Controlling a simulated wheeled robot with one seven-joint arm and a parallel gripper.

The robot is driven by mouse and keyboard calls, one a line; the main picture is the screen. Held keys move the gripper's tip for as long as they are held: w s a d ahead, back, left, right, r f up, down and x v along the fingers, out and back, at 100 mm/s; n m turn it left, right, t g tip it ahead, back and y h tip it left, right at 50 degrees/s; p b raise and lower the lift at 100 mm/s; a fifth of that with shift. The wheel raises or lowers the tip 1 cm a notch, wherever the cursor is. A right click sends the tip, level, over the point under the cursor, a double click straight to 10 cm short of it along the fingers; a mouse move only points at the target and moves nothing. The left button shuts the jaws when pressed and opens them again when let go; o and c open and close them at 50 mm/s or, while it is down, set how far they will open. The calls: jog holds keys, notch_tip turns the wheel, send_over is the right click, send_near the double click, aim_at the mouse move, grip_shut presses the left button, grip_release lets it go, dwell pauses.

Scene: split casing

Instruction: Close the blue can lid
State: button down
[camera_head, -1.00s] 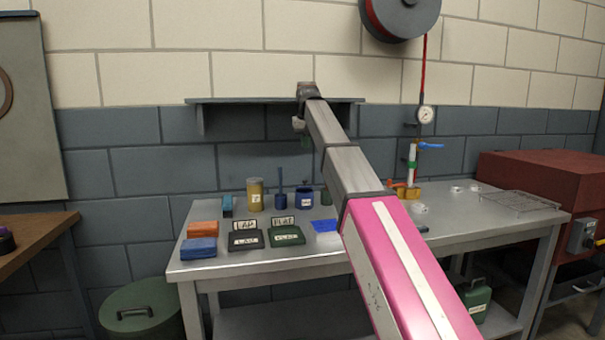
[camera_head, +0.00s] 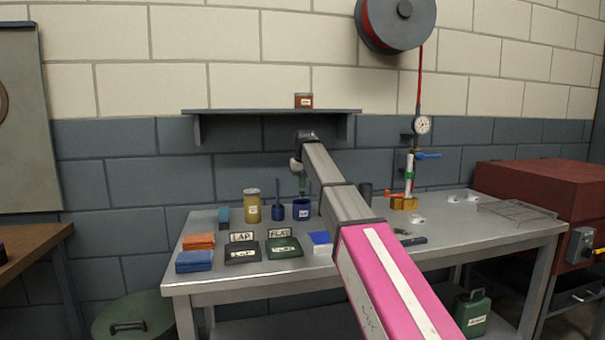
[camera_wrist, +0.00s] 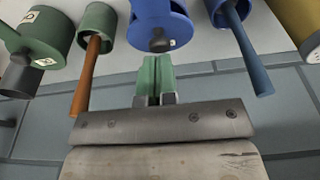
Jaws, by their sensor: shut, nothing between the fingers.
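The blue can (camera_head: 302,211) with a white label stands near the back of the metal table. In the wrist view the blue can (camera_wrist: 172,14) is at top centre, with a dark knob (camera_wrist: 159,42) on its near side. Its lid's exact angle is hard to tell. My gripper (camera_head: 303,188) is just above and behind the can in the head view. In the wrist view my gripper (camera_wrist: 156,62) shows its green fingers together and empty, tips close to the knob. I cannot tell whether they touch.
A blue cup with a handle (camera_head: 278,212) and a yellow can (camera_head: 252,208) stand left of the blue can. In the wrist view a green can (camera_wrist: 42,35) and a green cup with an orange handle (camera_wrist: 97,20) are close by. A wall shelf (camera_head: 240,112) is above.

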aim_at(302, 195)
jog(key=shift+s+f, duration=0.1)
jog(key=shift+f, duration=0.45)
jog(key=shift+s+d+f+t, duration=0.2)
jog(key=shift+s+f+t, duration=0.3)
jog(key=shift+s, duration=0.15)
jog(key=shift+s+d+f+t+y, duration=0.1)
jog(key=shift+s+f+t+y, duration=0.2)
jog(key=shift+t, duration=0.3)
jog(key=shift+f, duration=0.25)
